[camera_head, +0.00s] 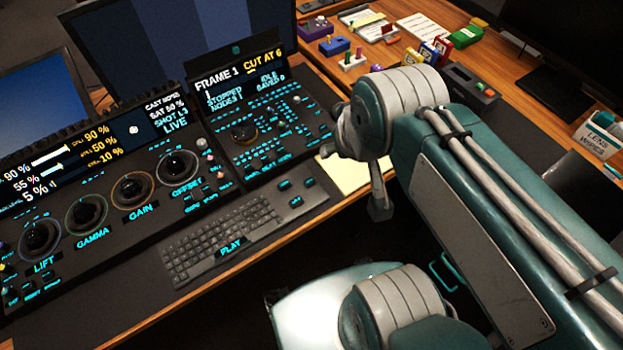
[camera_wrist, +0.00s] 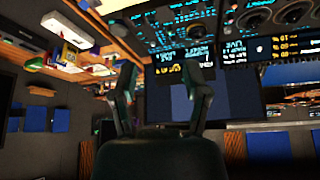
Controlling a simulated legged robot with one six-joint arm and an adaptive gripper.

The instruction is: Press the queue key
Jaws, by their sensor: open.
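The control panel (camera_head: 135,265) shows in the head view, with lit cyan keys and labelled trackballs. Its right module (camera_head: 262,155) carries many small keys and a screen reading "FRAME 1 CUT AT 6". I cannot read which key is the queue key; the small labels are blurred. In the wrist view, my gripper (camera_wrist: 160,72) is open and empty, its two fingers apart. The panel (camera_wrist: 185,22) lies beyond the fingertips at the top of that view, and no key is touched there. In the head view, my arm stands right of the module and mostly hides the gripper.
A keyboard (camera_head: 222,238) lies in front of the panel, and a yellow pad (camera_head: 352,176) lies right of it. A monitor (camera_head: 180,45) stands behind. Small coloured boxes (camera_head: 466,37) and a lens wipes box (camera_head: 597,138) are on the right-hand desk.

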